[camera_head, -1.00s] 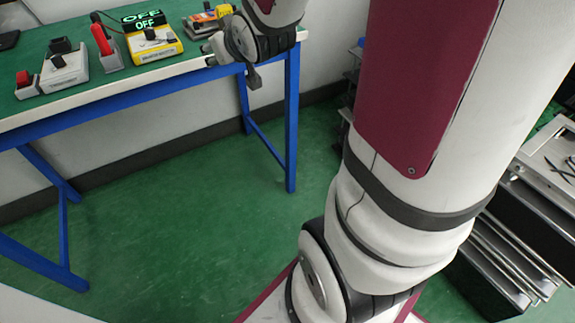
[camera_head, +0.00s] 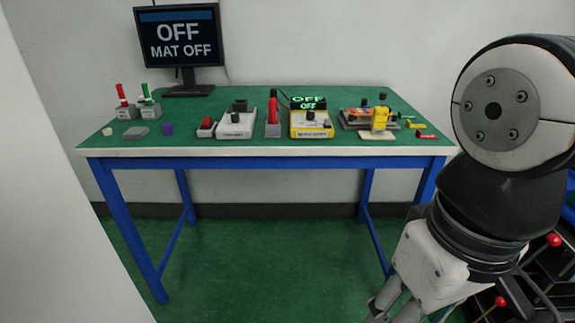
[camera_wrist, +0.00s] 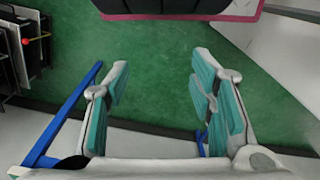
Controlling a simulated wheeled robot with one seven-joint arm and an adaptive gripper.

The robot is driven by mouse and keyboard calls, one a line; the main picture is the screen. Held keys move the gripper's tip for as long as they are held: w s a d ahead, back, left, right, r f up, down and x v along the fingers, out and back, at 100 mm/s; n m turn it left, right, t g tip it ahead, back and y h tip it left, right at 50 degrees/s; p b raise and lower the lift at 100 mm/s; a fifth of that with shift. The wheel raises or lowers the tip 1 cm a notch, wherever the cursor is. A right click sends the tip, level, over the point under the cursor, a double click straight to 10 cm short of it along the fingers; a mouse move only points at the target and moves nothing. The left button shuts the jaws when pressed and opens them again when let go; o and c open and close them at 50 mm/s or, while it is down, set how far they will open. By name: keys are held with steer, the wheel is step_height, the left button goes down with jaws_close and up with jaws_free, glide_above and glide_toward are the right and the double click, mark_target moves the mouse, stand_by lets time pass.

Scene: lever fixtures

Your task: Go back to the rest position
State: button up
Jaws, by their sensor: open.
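My gripper (camera_wrist: 160,90) is open and empty in the wrist view. Its two teal-padded fingers stand well apart, with bare green floor between them. In the head view the end of my arm hangs at the lower right, in front of the table's right side. My gripper (camera_head: 398,305) shows there only in part, pointing down at the bottom edge. It is apart from the table (camera_head: 270,152) and from everything on it.
The table carries lever fixtures, including a yellow box (camera_head: 311,124) with a green OFF display, and a monitor (camera_head: 180,38) reading "OFF MAT OFF". A dark rack with red-knobbed levers (camera_head: 553,240) stands at the lower right. The green floor (camera_head: 260,265) before the table is clear.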

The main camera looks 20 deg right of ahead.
stand_by(0.7)
step_height(320, 180, up, 25)
steer(key=t+p, duration=0.3)
steer(key=p, duration=2)
steer(key=shift+t, duration=0.4)
steer(key=shift+d, duration=0.1)
steer(key=shift+c, duration=0.2)
